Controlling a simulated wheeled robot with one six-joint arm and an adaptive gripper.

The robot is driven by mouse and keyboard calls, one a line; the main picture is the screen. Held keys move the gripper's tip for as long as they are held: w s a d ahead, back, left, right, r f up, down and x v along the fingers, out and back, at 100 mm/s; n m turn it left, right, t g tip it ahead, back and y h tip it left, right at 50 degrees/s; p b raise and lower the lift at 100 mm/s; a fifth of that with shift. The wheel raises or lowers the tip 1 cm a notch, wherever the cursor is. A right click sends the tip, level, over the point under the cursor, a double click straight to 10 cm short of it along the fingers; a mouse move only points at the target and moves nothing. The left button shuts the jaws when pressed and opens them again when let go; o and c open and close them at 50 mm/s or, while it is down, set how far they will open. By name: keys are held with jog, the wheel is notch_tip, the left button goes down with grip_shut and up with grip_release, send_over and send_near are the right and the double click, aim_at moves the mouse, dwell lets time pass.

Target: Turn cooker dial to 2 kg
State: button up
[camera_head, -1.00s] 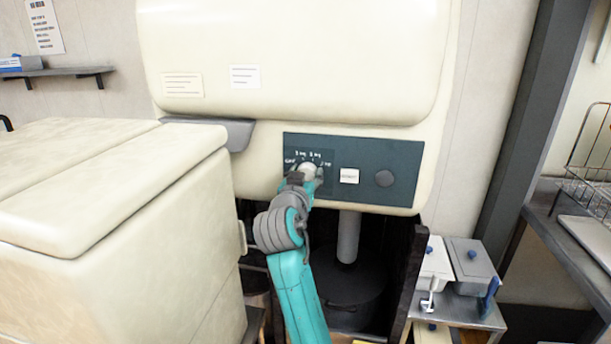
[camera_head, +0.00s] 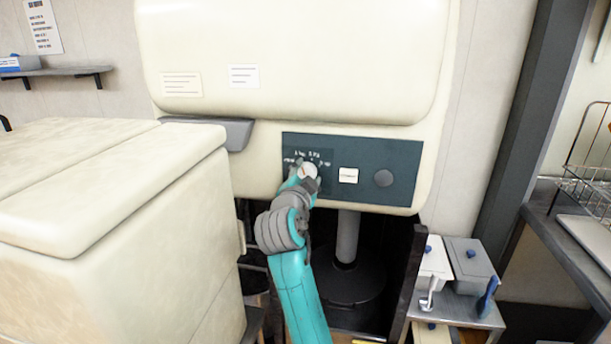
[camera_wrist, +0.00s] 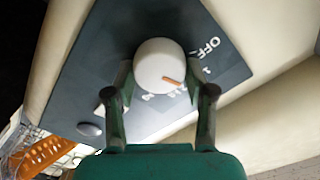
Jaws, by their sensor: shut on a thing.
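The cooker dial is a round white knob (camera_wrist: 158,66) with an orange pointer mark, on a dark control panel (camera_head: 397,150) on the front of the cream cooker (camera_head: 300,50). In the wrist view the pointer aims to the lower right, and "OFF" is readable at the right of the knob. The other scale marks are partly hidden or too small to read there. My gripper (camera_wrist: 160,98) is shut on the knob, one finger on each side. In the head view my gripper (camera_head: 304,182) covers the lower part of the dial.
A large cream chest (camera_head: 120,220) stands close on the left. Below the panel are a grey pipe (camera_head: 347,238) and a dark opening. Lidded containers (camera_head: 468,260) stand at the lower right.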

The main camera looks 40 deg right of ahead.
jog(key=m, duration=0.6)
jog(key=shift+f+m, duration=0.15)
jog(key=shift+m, duration=0.15)
dwell(0.5)
jog(key=o, duration=1.1)
jog(key=shift+o, duration=0.2)
jog(key=v, duration=1.2)
jog(key=shift+s, duration=0.1)
